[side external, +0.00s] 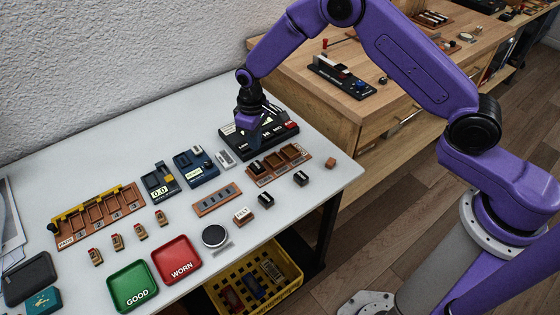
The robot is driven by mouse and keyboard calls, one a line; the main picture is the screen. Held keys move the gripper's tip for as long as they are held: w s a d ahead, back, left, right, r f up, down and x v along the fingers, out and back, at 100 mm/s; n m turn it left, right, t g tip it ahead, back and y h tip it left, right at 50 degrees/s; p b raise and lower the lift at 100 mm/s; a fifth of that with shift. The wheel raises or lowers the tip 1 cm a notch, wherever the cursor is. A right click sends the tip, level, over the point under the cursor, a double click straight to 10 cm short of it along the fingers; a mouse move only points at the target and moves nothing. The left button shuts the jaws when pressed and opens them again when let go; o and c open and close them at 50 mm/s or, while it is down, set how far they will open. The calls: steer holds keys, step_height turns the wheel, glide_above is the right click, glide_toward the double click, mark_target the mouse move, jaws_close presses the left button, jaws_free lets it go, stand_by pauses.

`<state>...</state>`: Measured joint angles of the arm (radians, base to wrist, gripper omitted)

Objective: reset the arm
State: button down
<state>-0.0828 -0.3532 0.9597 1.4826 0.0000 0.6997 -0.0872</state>
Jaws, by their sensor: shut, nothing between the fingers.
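My arm is purple with black joints and reaches in from the right. My gripper (256,143) points down over a black device (284,134) with white lettering and a red part, at the far right of the white table (315,208). The gripper is shut, with nothing seen in it. I cannot tell whether its tips touch the device.
A green tray (132,287) and a red tray (176,260) stand at the front. A yellow crate (284,290) is below. A wooden bench (345,117) stands behind.

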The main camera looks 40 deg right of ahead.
steer(key=s+d+r+n, duration=0.2)
steer(key=s+r+n, duration=0.1)
steer(key=s+r, duration=1.3)
steer(key=s+d+r+n, duration=0.1)
steer(key=s+d, duration=0.5)
steer(key=s, duration=0.4)
steer(key=s+d+r+n, duration=0.2)
steer(key=s+d, duration=0.4)
steer(key=s, duration=0.5)
steer(key=shift+s+d+n, duration=0.3)
steer(key=shift+d, duration=0.05)
